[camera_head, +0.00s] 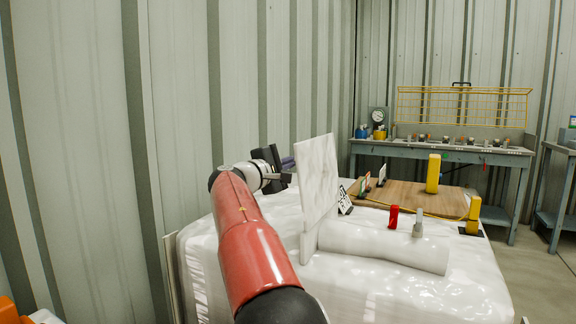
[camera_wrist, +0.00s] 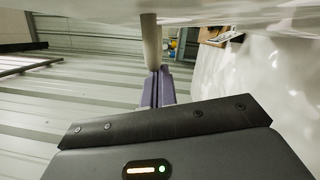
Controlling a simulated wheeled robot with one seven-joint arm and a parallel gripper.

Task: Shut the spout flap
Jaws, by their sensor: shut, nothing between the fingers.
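The spout flap (camera_head: 318,178) is a white, marbled panel standing upright at the left end of the white spout (camera_head: 385,246), which lies across the top of the bulk bag (camera_head: 440,292). My gripper (camera_head: 286,163) is to the left of the flap, close to its upper part. In the wrist view my shut fingers (camera_wrist: 158,85) are empty, and a pale post (camera_wrist: 151,42) stands just past their tips; I cannot tell whether they touch it. A white surface along the top of the wrist view is probably the flap. The flap hides part of the bag behind it.
A red piece (camera_head: 393,217) and a grey peg (camera_head: 418,224) stand by the spout. A wooden board (camera_head: 405,195) with a yellow post (camera_head: 433,173) lies behind. A corrugated wall (camera_head: 180,90) runs close on the left. A workbench (camera_head: 440,150) is at the back.

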